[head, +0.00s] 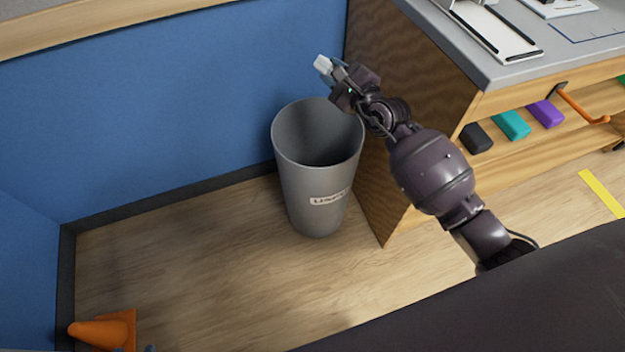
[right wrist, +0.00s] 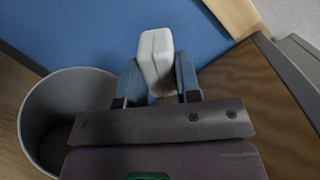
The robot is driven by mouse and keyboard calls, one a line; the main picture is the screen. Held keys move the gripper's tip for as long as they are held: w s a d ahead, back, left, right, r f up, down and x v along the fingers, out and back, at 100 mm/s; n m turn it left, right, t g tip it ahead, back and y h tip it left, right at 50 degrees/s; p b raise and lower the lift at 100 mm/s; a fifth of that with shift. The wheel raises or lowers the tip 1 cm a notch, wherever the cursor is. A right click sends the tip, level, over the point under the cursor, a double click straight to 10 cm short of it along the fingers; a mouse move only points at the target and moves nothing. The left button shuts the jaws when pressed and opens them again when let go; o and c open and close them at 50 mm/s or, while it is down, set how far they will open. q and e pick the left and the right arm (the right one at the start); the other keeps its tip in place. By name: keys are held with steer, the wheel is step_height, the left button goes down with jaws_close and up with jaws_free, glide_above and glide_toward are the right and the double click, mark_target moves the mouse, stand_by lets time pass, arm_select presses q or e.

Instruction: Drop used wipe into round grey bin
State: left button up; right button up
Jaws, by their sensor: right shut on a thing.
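The round grey bin (head: 316,190) stands upright on the wood floor, with a label on its front and its mouth open. No contents can be made out in its dark inside. My right gripper (head: 332,68) is above the bin's far right rim, shut on a small white block-like thing, likely the used wipe (head: 323,65). In the right wrist view the white wipe (right wrist: 156,62) sits between the two blue-grey fingers of the gripper (right wrist: 158,82). There the bin (right wrist: 62,112) lies to the left of the gripper.
A wooden cabinet with a grey top (head: 480,50) stands right of the bin. Its shelf holds black, teal (head: 512,124) and purple blocks. A blue wall (head: 180,110) is behind the bin. An orange cone (head: 104,331) lies at lower left. Floor left of the bin is clear.

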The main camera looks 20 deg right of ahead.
arm_select(q)
steer(key=f+b, duration=0.3)
steer(key=b, duration=0.2)
steer(key=s+f+b, duration=0.1)
steer(key=f+b, duration=0.1)
steer(key=shift+d+f+b, duration=0.15)
steer(key=shift+f+b, duration=0.15)
arm_select(e)
steer(key=w+f, duration=0.1)
steer(key=f, duration=0.7)
steer(key=w+f, duration=0.2)
steer(key=f, duration=0.7)
steer(key=shift+w+f+h, duration=0.15)
steer(key=shift+w+h, duration=0.15)
arm_select(q)
steer(key=shift+r, duration=0.1)
arm_select(e)
steer(key=shift+d, duration=0.1)
steer(key=o, duration=0.9)
arm_select(q)
steer(key=shift+d+r+m+g+p, duration=0.15)
steer(key=shift+m+g+p, duration=0.2)
steer(key=shift+p, duration=0.8)
arm_select(e)
steer(key=shift+v, duration=5.45)
